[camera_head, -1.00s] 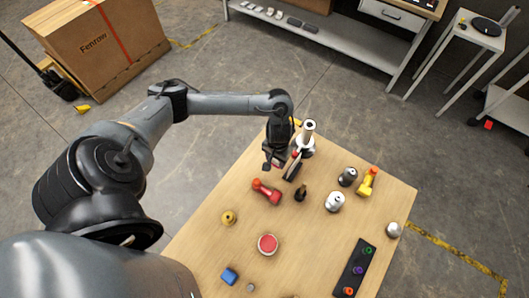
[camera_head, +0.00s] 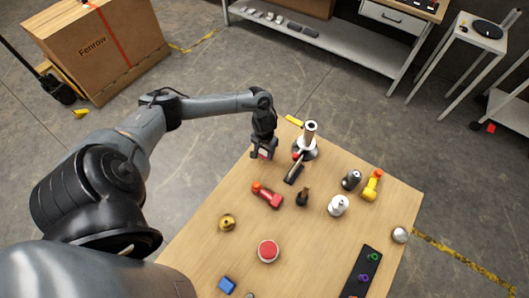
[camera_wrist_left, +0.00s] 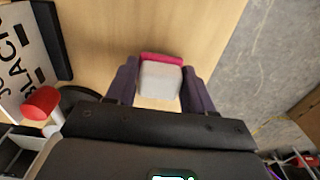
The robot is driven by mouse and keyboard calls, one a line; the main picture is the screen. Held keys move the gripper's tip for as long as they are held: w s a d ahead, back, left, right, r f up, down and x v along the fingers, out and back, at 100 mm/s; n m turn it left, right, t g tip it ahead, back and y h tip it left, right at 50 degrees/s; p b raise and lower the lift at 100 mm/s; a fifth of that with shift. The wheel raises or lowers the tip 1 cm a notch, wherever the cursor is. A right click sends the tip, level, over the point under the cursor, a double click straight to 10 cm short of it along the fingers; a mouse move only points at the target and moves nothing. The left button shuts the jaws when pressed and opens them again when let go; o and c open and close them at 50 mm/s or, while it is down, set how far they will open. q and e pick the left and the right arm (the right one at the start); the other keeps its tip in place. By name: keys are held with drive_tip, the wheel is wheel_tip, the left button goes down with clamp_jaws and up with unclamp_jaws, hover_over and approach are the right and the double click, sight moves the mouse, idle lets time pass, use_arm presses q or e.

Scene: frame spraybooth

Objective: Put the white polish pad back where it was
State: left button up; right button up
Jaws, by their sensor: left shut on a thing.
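The white polish pad (camera_wrist_left: 160,78) shows in the left wrist view as a pale block with a pinkish-red strip along its far edge. It sits between the two fingers of my left gripper (camera_wrist_left: 160,92), which is shut on it. In the head view my left gripper (camera_head: 264,154) is near the table's far left edge, left of the white stand, with a bit of pinkish red between its fingers. Whether the pad touches the table is hard to tell. My right gripper is not in view.
The white stand (camera_head: 309,138) and a black-headed tool (camera_head: 293,174) are right of the gripper. A red tool (camera_head: 267,196), a dark bottle (camera_head: 303,197) and a red round pad (camera_head: 268,250) lie nearer.

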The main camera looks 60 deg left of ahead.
use_arm(q)
drive_tip(key=shift+f, duration=0.7)
drive_tip(key=shift+f, duration=0.15)
drive_tip(key=o, duration=0.9)
drive_tip(key=shift+o, duration=0.2)
wheel_tip(320, 180, up, 12)
drive_tip(key=p, duration=0.2)
drive_tip(key=shift+r+p, duration=0.2)
drive_tip(key=shift+p, duration=0.2)
drive_tip(key=shift+d, duration=0.1)
